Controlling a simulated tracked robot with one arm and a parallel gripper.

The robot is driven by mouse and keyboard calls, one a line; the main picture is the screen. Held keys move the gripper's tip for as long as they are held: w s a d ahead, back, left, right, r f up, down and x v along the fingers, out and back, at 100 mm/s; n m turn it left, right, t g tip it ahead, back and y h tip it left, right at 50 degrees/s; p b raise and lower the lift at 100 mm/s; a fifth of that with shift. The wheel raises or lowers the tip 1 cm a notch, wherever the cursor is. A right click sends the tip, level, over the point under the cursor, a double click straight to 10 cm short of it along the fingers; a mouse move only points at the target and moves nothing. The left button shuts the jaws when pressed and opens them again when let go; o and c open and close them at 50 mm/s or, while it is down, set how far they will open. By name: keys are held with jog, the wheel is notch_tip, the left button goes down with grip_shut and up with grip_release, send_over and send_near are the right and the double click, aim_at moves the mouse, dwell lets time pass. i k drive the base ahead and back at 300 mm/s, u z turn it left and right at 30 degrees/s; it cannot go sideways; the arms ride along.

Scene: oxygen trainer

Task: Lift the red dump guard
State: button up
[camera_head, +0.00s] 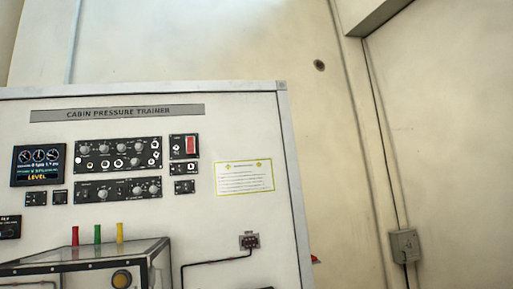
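The red dump guard (190,146) is a small upright red cover on a black switch plate (176,154). The plate sits at the upper middle of the white panel (225,135) marked "CABIN PRESSURE TRAINER", right of the upper knob panel (118,154). The guard looks closed over its switch, though it is small in view. My gripper is not in view, and nothing touches the guard.
A dark display (38,165) reading "LEVEL" is at the left. A clear-sided box (85,262) with red, green and yellow posts stands low in front. A notice (244,177) and a socket (249,241) are to the right. Space before the guard looks clear.

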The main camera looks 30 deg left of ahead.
aim_at(190, 142)
jog(key=u, duration=0.15)
jog(key=i, duration=1.35)
jog(key=u, duration=0.95)
jog(key=i, duration=0.3)
jog(key=u, duration=0.1)
jog(key=k, duration=0.9)
jog(key=u, duration=0.15)
jog(key=i, duration=0.9)
jog(key=z, duration=0.05)
